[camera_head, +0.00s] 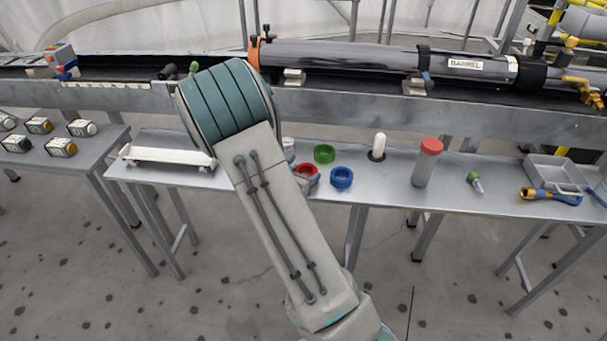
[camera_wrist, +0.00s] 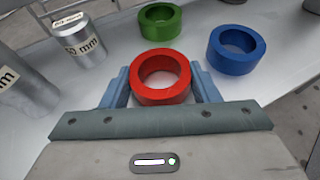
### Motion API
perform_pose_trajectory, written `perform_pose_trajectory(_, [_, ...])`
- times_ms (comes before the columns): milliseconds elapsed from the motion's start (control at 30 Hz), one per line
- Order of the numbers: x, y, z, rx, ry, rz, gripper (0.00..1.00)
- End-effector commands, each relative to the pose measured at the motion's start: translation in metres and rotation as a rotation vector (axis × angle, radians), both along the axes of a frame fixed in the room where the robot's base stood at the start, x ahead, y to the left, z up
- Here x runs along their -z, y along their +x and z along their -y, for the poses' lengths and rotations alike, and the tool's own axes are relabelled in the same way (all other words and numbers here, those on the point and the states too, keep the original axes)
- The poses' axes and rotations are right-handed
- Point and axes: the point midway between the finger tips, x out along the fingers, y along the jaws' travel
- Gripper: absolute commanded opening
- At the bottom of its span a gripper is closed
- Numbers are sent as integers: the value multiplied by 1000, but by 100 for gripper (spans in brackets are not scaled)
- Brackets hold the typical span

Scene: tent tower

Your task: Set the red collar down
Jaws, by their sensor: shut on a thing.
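The red collar (camera_wrist: 161,93) is a thick ring held between the two fingers of my gripper (camera_wrist: 162,88) in the wrist view, with its hole facing up. The gripper is shut on it from both sides. In the head view the red collar (camera_head: 307,174) shows partly at the edge of my arm, low over or on the grey table (camera_head: 270,181). I cannot tell whether its underside touches the table top. My arm hides most of the gripper in the head view.
A green collar (camera_head: 324,154) lies behind the red one and a blue collar (camera_head: 341,177) to its right. Metal cylinders marked in mm (camera_wrist: 78,38) stand left in the wrist view. A red-capped cylinder (camera_head: 426,163) stands farther right.

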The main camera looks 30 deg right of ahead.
Motion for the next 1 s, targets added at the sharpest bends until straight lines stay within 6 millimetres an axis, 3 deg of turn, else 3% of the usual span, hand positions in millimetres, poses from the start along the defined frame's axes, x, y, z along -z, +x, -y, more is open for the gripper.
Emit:
perform_pose_trajectory(67, [4,0,0,0,0,0,32])
perform_pose_trajectory(100, [4,0,0,0,0,0,58])
perform_pose_trajectory(167, [3,0,0,0,0,0,75])
perform_pose_trajectory(200, [3,0,0,0,0,0,77])
perform_pose_trajectory(567, [-2,0,0,0,0,0,77])
perform_pose_trajectory(1000, [-35,-44,-68,-4,1,0,77])
